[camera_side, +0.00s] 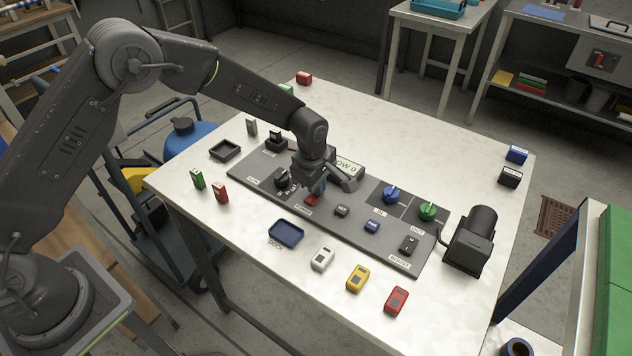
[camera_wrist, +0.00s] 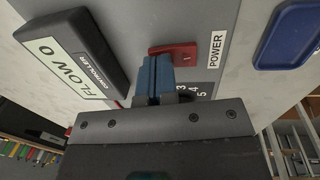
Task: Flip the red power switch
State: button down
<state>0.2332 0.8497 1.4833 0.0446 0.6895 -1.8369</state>
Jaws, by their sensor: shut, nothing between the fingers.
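The red power switch (camera_side: 312,199) sits on the dark grey panel (camera_side: 262,169), beside a white label. In the wrist view the red switch (camera_wrist: 180,50) lies just beyond my fingertips, next to the POWER label (camera_wrist: 217,50). My gripper (camera_side: 320,188) is shut and empty, pointing down right at the switch and partly hiding it. In the wrist view the blue fingertips (camera_wrist: 155,68) overlap the near edge of the switch. I cannot tell whether they touch it or which way it is set.
The controller reading FLOW 0 (camera_wrist: 68,58) stands close beside my gripper. A black knob (camera_side: 283,181), a blue valve (camera_side: 391,195) and a green valve (camera_side: 428,210) are on the panel. A blue dock tray (camera_side: 286,233) and several coloured blocks lie in front.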

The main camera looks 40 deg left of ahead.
aim_at(308, 202)
jog(key=shift+f, duration=0.3)
jog(key=shift+s, duration=0.1)
jog(key=shift+s+r, duration=0.3)
jog(key=shift+s, duration=0.4)
notch_tip(308, 202, up, 14)
jog(key=s, duration=0.1)
jog(key=shift+s, duration=0.3)
dwell(0.3)
